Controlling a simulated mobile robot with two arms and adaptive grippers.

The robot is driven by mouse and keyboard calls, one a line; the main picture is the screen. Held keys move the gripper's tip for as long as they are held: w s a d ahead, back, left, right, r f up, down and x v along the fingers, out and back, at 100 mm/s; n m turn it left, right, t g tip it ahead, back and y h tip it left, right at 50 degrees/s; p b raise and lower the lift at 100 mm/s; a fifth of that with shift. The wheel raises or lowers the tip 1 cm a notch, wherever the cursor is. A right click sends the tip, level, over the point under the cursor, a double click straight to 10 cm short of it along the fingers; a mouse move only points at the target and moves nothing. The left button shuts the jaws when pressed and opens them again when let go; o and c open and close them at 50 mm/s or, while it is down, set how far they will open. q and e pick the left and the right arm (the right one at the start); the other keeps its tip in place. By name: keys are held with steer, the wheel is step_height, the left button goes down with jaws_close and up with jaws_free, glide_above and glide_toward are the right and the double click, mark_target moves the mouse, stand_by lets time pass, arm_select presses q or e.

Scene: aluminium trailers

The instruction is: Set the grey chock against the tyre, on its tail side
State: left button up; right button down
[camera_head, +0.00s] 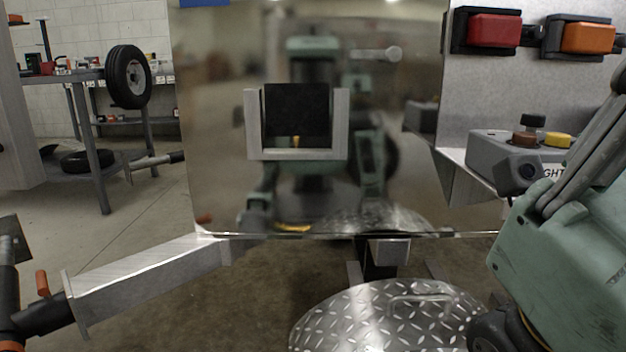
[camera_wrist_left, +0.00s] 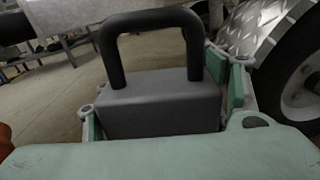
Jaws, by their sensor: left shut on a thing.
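In the left wrist view my left gripper (camera_wrist_left: 166,108) is shut on the grey chock (camera_wrist_left: 158,88), with a teal finger on each side of its block. The chock's black loop handle (camera_wrist_left: 150,20) stands up from its top. The tyre (camera_wrist_left: 277,62) is at the right edge of that view, with its pale rim partly showing. The chock is to the left of the tyre, with a visible gap between them. Whether the chock touches the floor is hidden. The head view shows neither the chock nor my left gripper. My right gripper is not in view.
A diamond-plate fender (camera_wrist_left: 262,25) is close above the tyre. In the head view a shiny trailer panel (camera_head: 310,195) fills the middle, with a drawbar (camera_head: 150,280) at lower left. A lamp tester box (camera_head: 500,160) is at right. Open floor (camera_head: 130,210) lies at left.

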arm_select(q)
steer(key=shift+r, duration=0.25)
